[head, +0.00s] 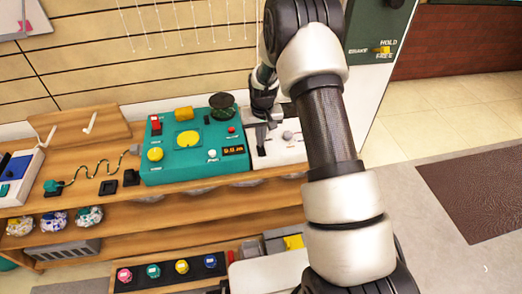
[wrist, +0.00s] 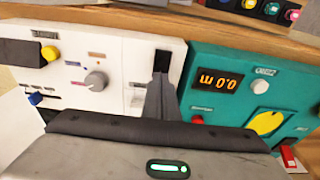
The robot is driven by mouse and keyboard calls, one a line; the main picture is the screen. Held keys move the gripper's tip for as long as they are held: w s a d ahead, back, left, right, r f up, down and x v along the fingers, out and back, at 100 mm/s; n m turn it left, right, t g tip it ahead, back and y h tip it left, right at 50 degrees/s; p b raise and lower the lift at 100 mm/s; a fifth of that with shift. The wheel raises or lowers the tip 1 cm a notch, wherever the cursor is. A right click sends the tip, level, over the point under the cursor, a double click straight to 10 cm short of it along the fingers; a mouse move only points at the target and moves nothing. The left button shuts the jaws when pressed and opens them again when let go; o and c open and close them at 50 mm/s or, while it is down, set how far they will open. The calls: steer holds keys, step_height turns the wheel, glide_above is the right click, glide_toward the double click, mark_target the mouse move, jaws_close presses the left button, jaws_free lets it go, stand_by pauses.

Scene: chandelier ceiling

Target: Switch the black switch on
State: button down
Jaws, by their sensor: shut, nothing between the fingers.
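The black switch (wrist: 162,61) is a dark upright block on a white panel (wrist: 120,50), near that panel's edge beside the teal panel. My gripper (wrist: 159,80) is shut and empty. In the wrist view its fingertips overlap the lower end of the switch; I cannot tell if they touch it. In the head view my gripper (head: 262,138) reaches down over the white panel (head: 290,147), and my arm hides part of that panel. Whether the switch is on or off cannot be made out.
The teal panel (head: 180,168) with yellow and red buttons and a numeric display (wrist: 220,79) adjoins the white one. The white panel also has a grey knob (wrist: 95,81). A wooden shelf (head: 180,210) runs below. Open floor (head: 440,130) lies to the right.

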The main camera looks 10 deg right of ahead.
steer(key=shift+f+b, duration=0.45)
steer(key=shift+f, duration=0.25)
steer(key=shift+r, duration=0.1)
step_height(320, 180, up, 7)
steer(key=p, duration=0.3)
steer(key=shift+p, duration=0.4)
stand_by(0.6)
